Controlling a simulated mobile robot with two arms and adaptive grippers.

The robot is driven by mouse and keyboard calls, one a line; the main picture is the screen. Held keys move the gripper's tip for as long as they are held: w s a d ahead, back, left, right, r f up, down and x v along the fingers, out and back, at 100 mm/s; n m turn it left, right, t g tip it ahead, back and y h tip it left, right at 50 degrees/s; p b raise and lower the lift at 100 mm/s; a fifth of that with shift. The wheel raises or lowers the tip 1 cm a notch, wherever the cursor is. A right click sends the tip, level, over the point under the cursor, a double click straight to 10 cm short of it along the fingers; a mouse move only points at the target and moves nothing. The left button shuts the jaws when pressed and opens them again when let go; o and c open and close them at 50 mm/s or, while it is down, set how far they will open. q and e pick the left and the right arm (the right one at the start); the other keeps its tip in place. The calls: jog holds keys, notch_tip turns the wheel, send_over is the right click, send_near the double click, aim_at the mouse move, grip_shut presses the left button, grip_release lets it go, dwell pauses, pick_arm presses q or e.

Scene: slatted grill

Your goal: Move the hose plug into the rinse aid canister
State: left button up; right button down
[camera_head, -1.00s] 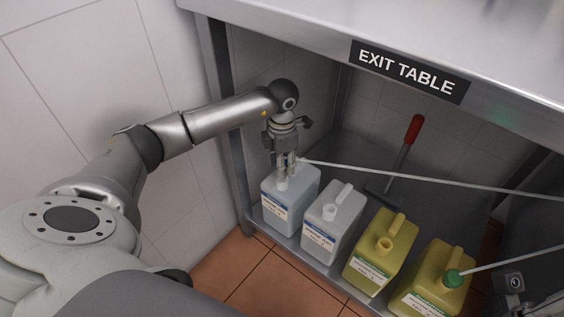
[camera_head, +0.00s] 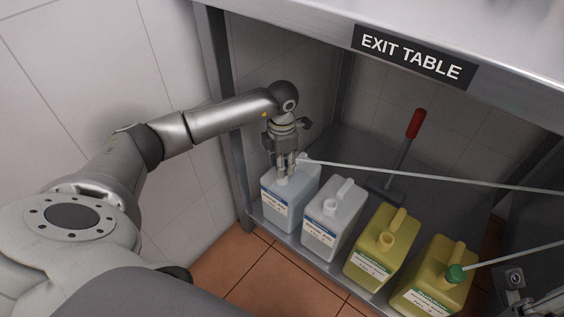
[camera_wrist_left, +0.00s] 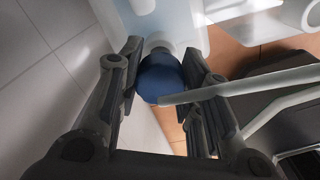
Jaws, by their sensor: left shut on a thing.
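My left gripper (camera_wrist_left: 165,85) is shut on the blue hose plug (camera_wrist_left: 160,78), which has a pale grey hose (camera_wrist_left: 230,88) attached. In the head view the gripper (camera_head: 286,170) hangs fingers down at the leftmost pale canister (camera_head: 274,207). In the wrist view a pale neck (camera_wrist_left: 160,46) shows just behind the plug. I cannot tell whether the plug is inside it or only above it. A second pale canister (camera_head: 322,237) has an open mouth. The label text is too small to read. Part of my right arm's end shows at the lower right corner; its fingers are unclear.
A red-handled tool (camera_head: 413,125) leans behind. The grey hose (camera_head: 430,176) crosses to the right.

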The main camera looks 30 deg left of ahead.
pick_arm(q)
jog(key=shift+f+b, duration=0.3)
jog(key=shift+f, duration=0.3)
jog(key=o, duration=1.1)
notch_tip(320, 180, up, 12)
